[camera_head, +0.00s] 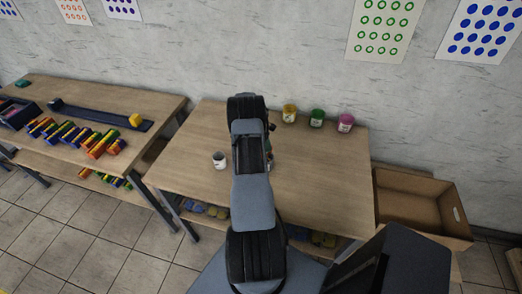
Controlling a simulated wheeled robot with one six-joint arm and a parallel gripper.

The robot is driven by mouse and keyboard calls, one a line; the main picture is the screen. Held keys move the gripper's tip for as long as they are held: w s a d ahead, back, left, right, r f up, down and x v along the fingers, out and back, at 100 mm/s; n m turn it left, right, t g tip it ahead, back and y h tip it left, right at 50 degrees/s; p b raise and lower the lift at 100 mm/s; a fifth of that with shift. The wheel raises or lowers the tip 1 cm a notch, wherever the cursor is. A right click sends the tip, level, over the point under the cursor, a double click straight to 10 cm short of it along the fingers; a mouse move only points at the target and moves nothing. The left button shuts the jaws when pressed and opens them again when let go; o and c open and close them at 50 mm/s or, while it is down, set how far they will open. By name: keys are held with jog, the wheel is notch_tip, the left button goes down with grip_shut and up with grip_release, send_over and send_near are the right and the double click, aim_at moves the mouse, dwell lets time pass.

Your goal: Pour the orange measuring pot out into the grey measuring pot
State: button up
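A small whitish-grey pot (219,160) with a dark mouth stands upright on the wooden table (190,178), just left of my arm. I see no pot that is clearly orange; one may be hidden behind my arm. A yellow pot (289,113) with a pale label stands at the back of the table. My arm reaches over the middle of the table and hides my gripper. A small, partly covered greenish and reddish thing (269,156) shows at the arm's right edge, too small to make out.
A green pot (317,118) and a pink pot (346,123) stand right of the yellow one. An open cardboard box (400,182) is at the right. A left table (115,93) holds coloured blocks.

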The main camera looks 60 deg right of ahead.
jog(key=shift+d+r+n+y+b, duration=0.1)
jog(key=shift+d+n+y+b, duration=0.1)
jog(key=shift+n+y+b, duration=0.15)
dwell(1.1)
dwell(2.1)
jog(key=shift+a+r, duration=0.1)
jog(key=shift+a+f+m+h+p, duration=0.2)
jog(key=shift+a+m+h+p, duration=0.25)
jog(key=shift+h, duration=0.3)
jog(key=shift+d+f, duration=0.1)
jog(key=shift+f, duration=0.05)
jog(key=shift+a+f+m+t+h, duration=0.2)
jog(key=shift+a+f+m+h, duration=0.1)
jog(key=shift+m+h, duration=0.3)
jog(key=shift+a+f+m+t+h, duration=0.25)
jog(key=shift+m+h, duration=0.15)
jog(key=shift+h, duration=0.4)
